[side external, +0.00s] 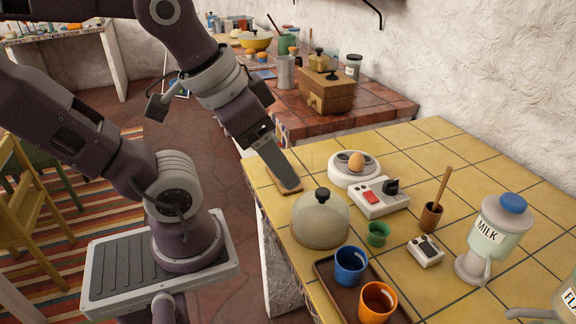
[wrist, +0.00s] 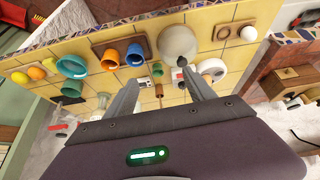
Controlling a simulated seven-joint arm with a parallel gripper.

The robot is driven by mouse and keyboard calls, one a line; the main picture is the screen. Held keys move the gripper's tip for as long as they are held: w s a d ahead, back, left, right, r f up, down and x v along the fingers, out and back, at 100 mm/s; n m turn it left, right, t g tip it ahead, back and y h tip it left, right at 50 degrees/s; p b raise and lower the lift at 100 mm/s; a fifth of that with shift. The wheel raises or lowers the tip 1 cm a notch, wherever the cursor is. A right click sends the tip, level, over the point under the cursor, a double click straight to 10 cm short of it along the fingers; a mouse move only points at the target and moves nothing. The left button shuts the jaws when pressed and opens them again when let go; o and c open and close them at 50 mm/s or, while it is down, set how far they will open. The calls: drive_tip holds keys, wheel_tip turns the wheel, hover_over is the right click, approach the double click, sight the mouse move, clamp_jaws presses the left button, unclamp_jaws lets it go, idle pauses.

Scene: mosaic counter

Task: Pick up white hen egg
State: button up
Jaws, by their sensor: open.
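A small whitish round thing (wrist: 248,34), which looks like the white egg, sits at the right end of a small wooden board (wrist: 225,33) in the wrist view. In the side view the board (side external: 289,187) lies at the counter's left edge, mostly behind my gripper (side external: 290,184), and no white egg shows there. My gripper also shows in the wrist view (wrist: 160,77), its two fingers spread wide with nothing between them. The whitish thing is up and to the right of the fingers. A brown egg (side external: 356,161) sits on a round white device (side external: 345,174).
A cloudy dome (side external: 320,222) stands close to the board. Blue (side external: 350,264) and orange (side external: 377,301) cups stand on a dark tray (side external: 328,283). A grey box with a red button (side external: 379,205), a green cup (side external: 378,234) and a milk dispenser (side external: 490,240) stand further right.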

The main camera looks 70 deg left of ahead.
drive_tip(key=w+a+f+n+g+y, duration=0.1)
drive_tip(key=w+a+f+n+g, duration=0.15)
drive_tip(key=w+a+n, duration=0.45)
drive_tip(key=w+a+f+n+g, duration=0.1)
drive_tip(key=w+a+f+n, duration=0.2)
drive_tip(key=w+a+n, duration=0.45)
drive_tip(key=s+a+f+n, duration=0.1)
drive_tip(key=a+f, duration=0.1)
drive_tip(key=a, duration=0.2)
drive_tip(key=s+a+f+n+g, duration=0.1)
drive_tip(key=a+f+n, duration=0.1)
drive_tip(key=a+f, duration=0.1)
drive_tip(key=s+a+f+n+g, duration=0.1)
drive_tip(key=a+f+n, duration=0.1)
drive_tip(key=a, duration=0.3)
drive_tip(key=shift+s+a+f, duration=0.1)
drive_tip(key=shift+a+f, duration=0.2)
drive_tip(key=shift+n+g, duration=0.25)
drive_tip(key=f, duration=0.4)
drive_tip(key=a+f, duration=0.1)
drive_tip(key=f, duration=0.1)
drive_tip(key=shift+a+f, duration=0.1)
drive_tip(key=shift+f, duration=0.6)
drive_tip(key=c, duration=1.1)
